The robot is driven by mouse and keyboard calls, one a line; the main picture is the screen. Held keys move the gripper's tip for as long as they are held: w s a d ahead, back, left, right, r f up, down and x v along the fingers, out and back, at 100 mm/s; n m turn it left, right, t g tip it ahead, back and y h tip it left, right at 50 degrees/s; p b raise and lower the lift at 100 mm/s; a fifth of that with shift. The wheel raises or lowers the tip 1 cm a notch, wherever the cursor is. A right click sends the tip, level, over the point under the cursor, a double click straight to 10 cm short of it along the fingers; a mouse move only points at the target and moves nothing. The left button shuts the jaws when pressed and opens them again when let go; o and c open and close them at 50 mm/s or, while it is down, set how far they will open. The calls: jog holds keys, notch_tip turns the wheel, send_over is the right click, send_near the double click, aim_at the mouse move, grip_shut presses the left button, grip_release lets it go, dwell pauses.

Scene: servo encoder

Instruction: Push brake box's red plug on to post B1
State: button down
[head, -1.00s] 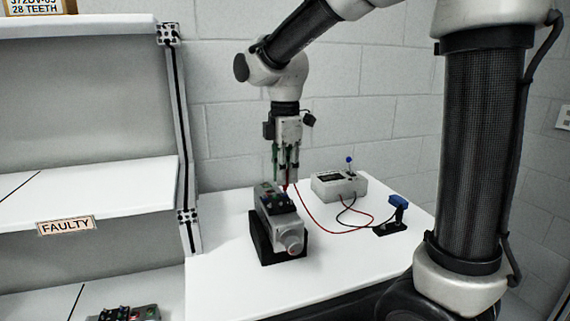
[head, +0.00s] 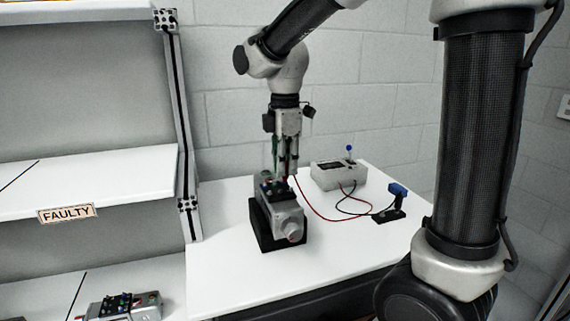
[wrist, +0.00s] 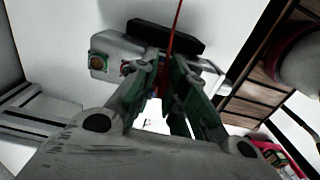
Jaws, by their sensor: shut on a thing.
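The servo unit (head: 285,219), grey with a dark terminal block on top, sits in a black cradle (head: 262,232) on the white table. My gripper (head: 285,174) points down at the terminal block, its fingertips close above or at its far edge. In the wrist view my gripper (wrist: 176,100) is shut on the red plug, whose red lead (wrist: 174,30) runs out between the fingers. The plug itself is mostly hidden. The posts and their labels are too small or covered to read. The brake box (head: 338,176), light grey with a blue-tipped lever, stands behind to the right.
The red lead (head: 325,217) loops over the table from the brake box. A blue clip on a black base (head: 392,203) stands at the right, on a black lead. A shelf (head: 100,188) labelled FAULTY is at left, with another unit (head: 122,305) below. The front table is clear.

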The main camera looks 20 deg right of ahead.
jog(key=c, duration=2.2)
grip_release()
jog(key=shift+f, duration=0.15)
jog(key=o, duration=0.8)
jog(key=shift+o, duration=0.2)
jog(key=shift+r, duration=3.5)
